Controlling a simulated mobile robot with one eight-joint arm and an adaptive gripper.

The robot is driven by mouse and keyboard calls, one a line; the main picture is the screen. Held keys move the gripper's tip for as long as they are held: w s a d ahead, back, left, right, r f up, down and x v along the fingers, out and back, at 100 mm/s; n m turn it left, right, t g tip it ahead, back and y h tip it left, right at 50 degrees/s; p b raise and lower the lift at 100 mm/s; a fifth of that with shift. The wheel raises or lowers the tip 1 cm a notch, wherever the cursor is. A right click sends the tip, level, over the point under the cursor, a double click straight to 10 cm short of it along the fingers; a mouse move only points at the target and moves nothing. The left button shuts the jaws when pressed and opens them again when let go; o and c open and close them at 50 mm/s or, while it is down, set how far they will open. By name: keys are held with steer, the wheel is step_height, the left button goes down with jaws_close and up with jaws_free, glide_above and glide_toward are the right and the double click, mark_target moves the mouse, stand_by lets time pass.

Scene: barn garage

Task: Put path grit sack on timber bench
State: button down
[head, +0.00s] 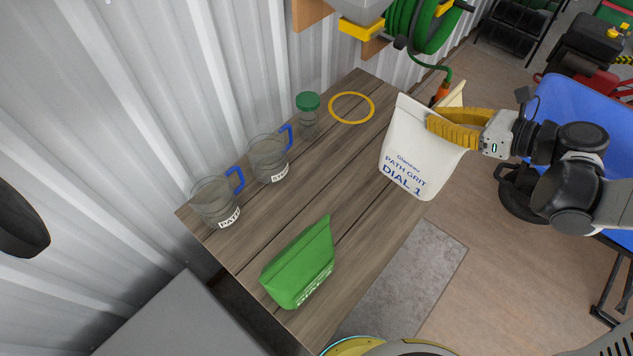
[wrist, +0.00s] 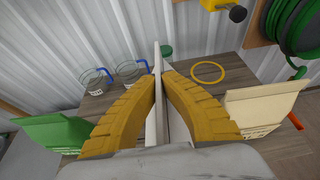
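The path grit sack (head: 408,160) is white with blue print reading PATH GRIT DIAL 1. My gripper (head: 434,124), with yellow ribbed fingers, is shut on its upper part. In the wrist view the sack shows edge-on as a thin white panel (wrist: 157,110) between the fingers (wrist: 160,82). The sack is upright, slightly tilted, at the right edge of the timber bench (head: 345,190). I cannot tell whether its base touches the bench top. The fingers hide part of its upper right side.
A green sack (head: 300,265) stands at the bench's near end. Two labelled jugs (head: 214,208) (head: 266,162), a green-lidded jar (head: 308,118) and a yellow ring (head: 351,108) are along the wall side. A cream sack (wrist: 266,105) stands right of my fingers. The bench middle is clear.

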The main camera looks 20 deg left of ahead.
steer(key=w+a+f+b, duration=0.1)
steer(key=a+f+b, duration=0.4)
steer(key=a+f, duration=0.6)
steer(key=shift+w+a, duration=0.2)
steer(key=shift+w, duration=0.2)
steer(key=c, duration=1.7)
jaws_free()
steer(key=shift+o, duration=0.4)
